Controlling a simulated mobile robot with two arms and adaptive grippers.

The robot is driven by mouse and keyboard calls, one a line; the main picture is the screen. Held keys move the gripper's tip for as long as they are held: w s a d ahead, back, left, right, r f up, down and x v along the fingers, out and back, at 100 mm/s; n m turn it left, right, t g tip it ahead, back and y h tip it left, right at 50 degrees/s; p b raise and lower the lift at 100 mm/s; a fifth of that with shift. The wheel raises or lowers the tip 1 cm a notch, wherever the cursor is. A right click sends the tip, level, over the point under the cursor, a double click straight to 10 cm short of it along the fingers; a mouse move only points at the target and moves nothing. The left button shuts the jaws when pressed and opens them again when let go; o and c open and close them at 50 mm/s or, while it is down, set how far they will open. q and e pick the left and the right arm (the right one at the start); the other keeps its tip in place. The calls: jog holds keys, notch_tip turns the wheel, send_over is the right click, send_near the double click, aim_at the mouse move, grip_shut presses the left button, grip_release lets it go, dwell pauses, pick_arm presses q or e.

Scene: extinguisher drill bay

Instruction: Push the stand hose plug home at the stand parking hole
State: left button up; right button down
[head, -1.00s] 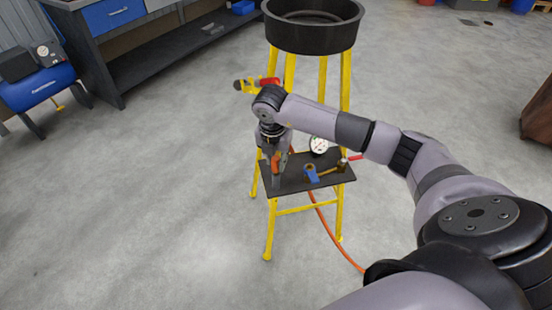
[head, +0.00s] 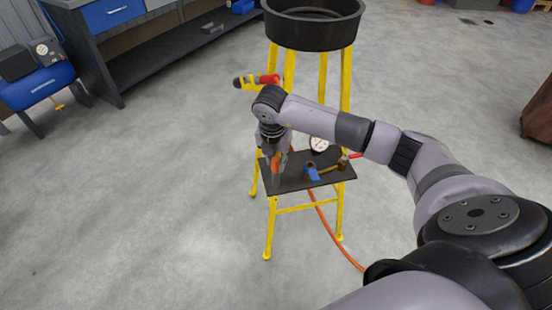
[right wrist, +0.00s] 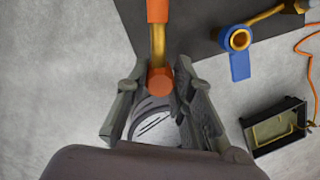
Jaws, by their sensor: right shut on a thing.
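My right gripper (head: 275,176) points down at the left side of the yellow stand's dark shelf (head: 318,177). In the right wrist view its fingers (right wrist: 153,112) are shut on the stand hose plug (right wrist: 157,45), a brass stem between orange parts. The plug's orange part also shows at the gripper in the head view (head: 276,160). The parking hole cannot be made out, and I cannot tell how deep the plug sits. My left gripper is not in view.
A blue-ringed brass fitting (right wrist: 238,40) and a white-faced gauge (head: 319,144) are at the shelf. A black pan (head: 313,32) tops the stand. An orange hose (head: 341,245) runs down to the floor. Open concrete floor lies left of the stand.

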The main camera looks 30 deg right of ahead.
jog(key=shift+f, duration=0.2)
jog(key=c, duration=1.3)
grip_release()
